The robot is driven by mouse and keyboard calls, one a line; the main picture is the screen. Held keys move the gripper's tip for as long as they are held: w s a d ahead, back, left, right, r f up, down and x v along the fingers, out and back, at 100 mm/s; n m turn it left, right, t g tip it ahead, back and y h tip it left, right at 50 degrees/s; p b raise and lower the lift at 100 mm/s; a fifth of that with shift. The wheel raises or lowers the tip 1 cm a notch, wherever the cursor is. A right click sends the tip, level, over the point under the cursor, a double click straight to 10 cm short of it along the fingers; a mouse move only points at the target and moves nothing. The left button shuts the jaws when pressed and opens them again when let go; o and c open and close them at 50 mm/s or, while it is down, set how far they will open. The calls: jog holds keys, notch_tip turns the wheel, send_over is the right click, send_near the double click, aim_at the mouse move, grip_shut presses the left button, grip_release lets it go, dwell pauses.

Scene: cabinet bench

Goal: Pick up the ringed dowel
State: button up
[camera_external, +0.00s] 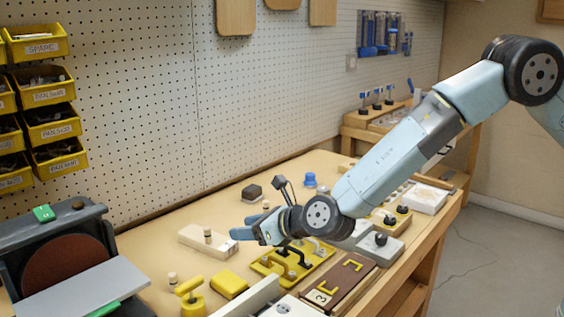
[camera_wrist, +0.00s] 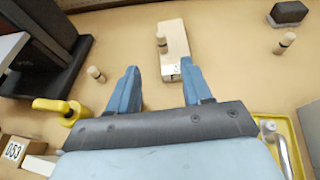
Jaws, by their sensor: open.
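Three small pale wooden dowels with dark bands show in the wrist view; I cannot tell which is the ringed dowel. One dowel (camera_wrist: 161,42) (camera_external: 207,234) stands upright at a pale wooden block (camera_wrist: 175,38) (camera_external: 194,245). Another dowel (camera_wrist: 96,73) (camera_external: 172,279) stands on the bench to the left in the wrist view. The third dowel (camera_wrist: 286,42) (camera_external: 265,205) stands to the right there, near a dark block. My gripper (camera_wrist: 159,68) (camera_external: 238,226) is open and empty above the bench, its fingers pointing toward the wooden block.
A disc sander (camera_external: 65,262) stands at the left of the bench. A yellow clamp (camera_wrist: 60,108) (camera_external: 190,298) and a yellow plate with handles (camera_external: 270,268) lie close to my gripper. A dark block (camera_wrist: 288,13) (camera_external: 252,193) sits farther back. Bare bench surrounds the dowels.

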send_near(206, 228)
jog(key=x, duration=0.2)
jog(key=f+x, duration=0.1)
jog(key=x, duration=0.1)
jog(key=shift+x, duration=2.95)
jog(key=shift+w+r, duration=0.15)
jog(key=shift+c, duration=0.4)
grip_shut()
